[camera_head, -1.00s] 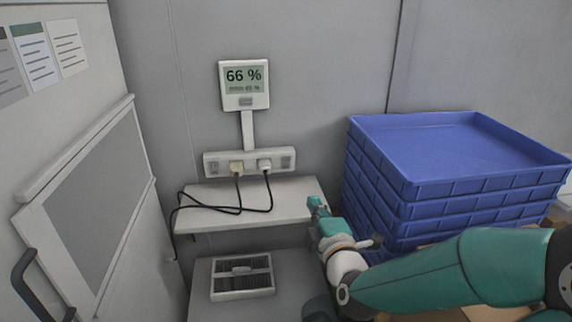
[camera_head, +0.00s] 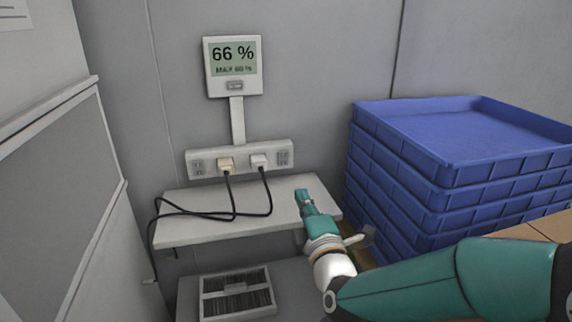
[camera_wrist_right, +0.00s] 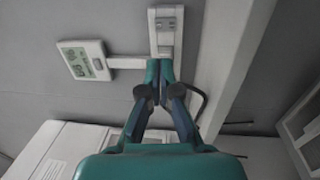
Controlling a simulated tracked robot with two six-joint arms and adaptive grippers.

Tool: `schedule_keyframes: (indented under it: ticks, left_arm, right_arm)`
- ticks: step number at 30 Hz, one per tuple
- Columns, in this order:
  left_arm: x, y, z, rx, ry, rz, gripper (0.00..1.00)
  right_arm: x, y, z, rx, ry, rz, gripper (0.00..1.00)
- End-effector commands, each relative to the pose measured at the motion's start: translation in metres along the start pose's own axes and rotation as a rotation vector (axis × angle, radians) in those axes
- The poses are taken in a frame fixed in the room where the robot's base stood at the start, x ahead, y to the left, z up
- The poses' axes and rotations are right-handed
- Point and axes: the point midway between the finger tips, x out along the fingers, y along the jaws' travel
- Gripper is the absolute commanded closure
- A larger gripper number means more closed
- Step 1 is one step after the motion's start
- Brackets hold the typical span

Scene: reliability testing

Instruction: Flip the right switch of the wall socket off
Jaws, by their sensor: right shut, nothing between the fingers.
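The white wall socket strip (camera_head: 241,171) is mounted on the grey wall above a shelf. Its right switch (camera_head: 284,158) is at the right end, beside a white plug (camera_head: 259,161). A beige plug (camera_head: 226,166) and another switch (camera_head: 198,167) are further left. My right gripper (camera_head: 303,196) is below and slightly right of the right switch, apart from it, over the shelf's right part. In the right wrist view the gripper (camera_wrist_right: 160,68) is shut and empty, pointing at the strip (camera_wrist_right: 154,40); its fingers hide the plugs. My left gripper is not in view.
A display (camera_head: 233,66) reading 66 % stands above the strip on a post (camera_head: 237,120). Black cables (camera_head: 200,213) lie on the shelf (camera_head: 185,236). A vented box (camera_head: 237,292) lies below the shelf.

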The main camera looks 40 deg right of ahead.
Motion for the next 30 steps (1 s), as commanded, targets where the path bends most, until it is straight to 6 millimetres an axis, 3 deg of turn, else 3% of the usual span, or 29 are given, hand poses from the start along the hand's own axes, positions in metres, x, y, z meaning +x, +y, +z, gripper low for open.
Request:
schedule_keyframes:
  ticks: [8, 24, 30]
  left_arm:
    - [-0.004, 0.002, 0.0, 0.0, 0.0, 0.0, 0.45]
    - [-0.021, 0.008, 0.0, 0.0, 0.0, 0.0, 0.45]
    - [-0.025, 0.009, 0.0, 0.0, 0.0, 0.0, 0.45]
  right_arm:
    - [0.011, 0.001, 0.001, -0.001, -0.003, -0.002, 1.0]
    - [0.111, 0.001, 0.003, -0.001, -0.004, -0.002, 1.0]
    - [0.133, 0.0, 0.003, 0.0, -0.004, -0.002, 1.0]
